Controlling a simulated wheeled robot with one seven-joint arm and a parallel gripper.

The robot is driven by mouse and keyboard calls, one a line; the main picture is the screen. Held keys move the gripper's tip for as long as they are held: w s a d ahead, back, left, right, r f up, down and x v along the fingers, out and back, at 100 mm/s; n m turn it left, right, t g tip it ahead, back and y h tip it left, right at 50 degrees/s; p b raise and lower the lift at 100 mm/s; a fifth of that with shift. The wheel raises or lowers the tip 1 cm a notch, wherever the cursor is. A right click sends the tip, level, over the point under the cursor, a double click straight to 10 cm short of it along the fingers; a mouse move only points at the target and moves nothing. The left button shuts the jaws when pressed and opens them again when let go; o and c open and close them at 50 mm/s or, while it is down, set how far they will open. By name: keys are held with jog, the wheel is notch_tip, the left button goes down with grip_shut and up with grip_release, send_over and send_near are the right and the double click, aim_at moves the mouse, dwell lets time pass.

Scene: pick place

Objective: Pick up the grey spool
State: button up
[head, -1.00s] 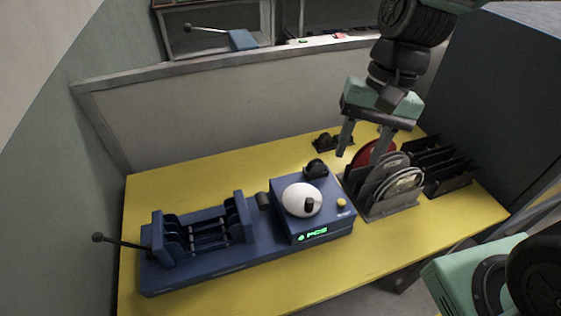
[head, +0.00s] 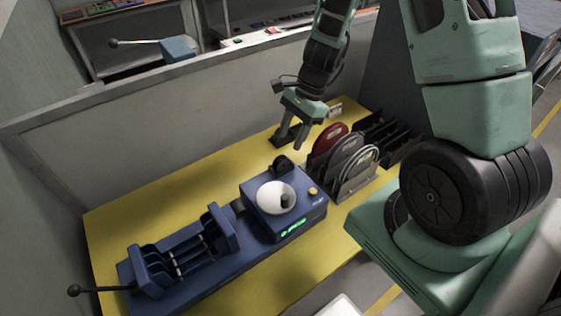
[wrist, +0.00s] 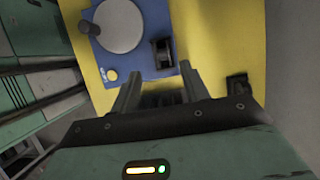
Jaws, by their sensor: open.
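I cannot tell for certain which thing is the grey spool. A dark grey round piece (head: 283,164) stands by the back corner of the blue machine; it also shows in the wrist view (wrist: 162,54), just beyond my fingertips. A grey disc (head: 345,155) stands in a rack between a red disc (head: 329,138) and pale rings (head: 361,165). My gripper (head: 291,142) points down above the back of the yellow table, left of the rack. In the wrist view my gripper (wrist: 160,72) is open, with nothing between its fingers.
A small dark holder (wrist: 238,85) stands right in the wrist view. Black slotted racks (head: 392,140) stand at right. A low grey wall (head: 170,125) backs the table.

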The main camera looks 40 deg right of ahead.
aim_at(282, 157)
jog(key=shift+p+x, duration=0.55)
jog(key=shift+x, duration=2.9)
jog(key=shift+w+d, duration=0.1)
jog(key=shift+w, duration=0.1)
grip_shut()
